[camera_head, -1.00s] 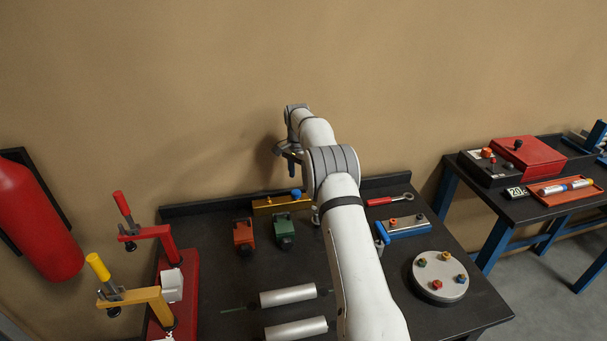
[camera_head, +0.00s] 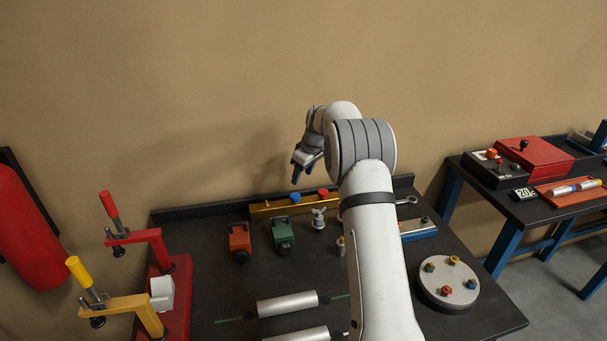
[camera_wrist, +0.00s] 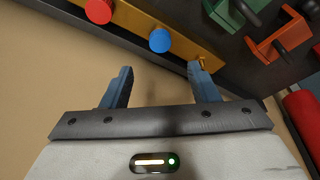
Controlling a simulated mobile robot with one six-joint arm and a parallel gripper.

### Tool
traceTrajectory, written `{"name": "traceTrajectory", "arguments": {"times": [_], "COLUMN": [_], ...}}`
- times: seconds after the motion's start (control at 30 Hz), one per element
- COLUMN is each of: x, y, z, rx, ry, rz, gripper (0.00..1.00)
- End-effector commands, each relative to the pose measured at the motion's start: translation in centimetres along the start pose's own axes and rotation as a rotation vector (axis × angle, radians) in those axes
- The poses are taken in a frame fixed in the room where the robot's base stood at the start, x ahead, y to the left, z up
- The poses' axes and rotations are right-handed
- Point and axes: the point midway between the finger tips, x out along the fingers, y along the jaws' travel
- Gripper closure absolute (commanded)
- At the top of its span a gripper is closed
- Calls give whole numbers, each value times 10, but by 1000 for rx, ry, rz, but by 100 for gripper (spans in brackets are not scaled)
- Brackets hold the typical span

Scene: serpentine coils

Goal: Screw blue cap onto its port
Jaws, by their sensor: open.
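A round blue cap (camera_head: 295,197) sits on top of a brass bar (camera_head: 263,211) at the back of the dark bench. In the wrist view the blue cap (camera_wrist: 160,40) lies ahead of my fingers, roughly centred between them. A red round cap (camera_head: 323,192) is on the same bar to its right. My gripper (camera_head: 303,170) is above the bar, open and empty, and apart from the blue cap. Its two blue fingers (camera_wrist: 160,72) are spread. A small blue piece (camera_head: 471,284) also sits on a grey disc (camera_head: 440,290) at right; I cannot tell if that is a port.
Green (camera_head: 283,233) and red-orange (camera_head: 240,240) blocks stand in front of the bar. A metal valve-like part (camera_head: 318,218) is near its right end. Silver cylinders (camera_head: 287,304) lie at the front. Red and yellow toggle clamps stand left. The wall is close behind the bar.

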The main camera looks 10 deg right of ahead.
Motion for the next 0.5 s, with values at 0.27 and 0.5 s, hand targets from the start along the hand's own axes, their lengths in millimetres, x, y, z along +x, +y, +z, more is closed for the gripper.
{"name": "traceTrajectory", "arguments": {"times": [0.27, 0.5], "x": [52, 89], "y": [-1, 0], "z": [2, 1], "rx": [-1, 1], "ry": [-3, -1], "rz": [-3, -1], "gripper": [45, 45]}}
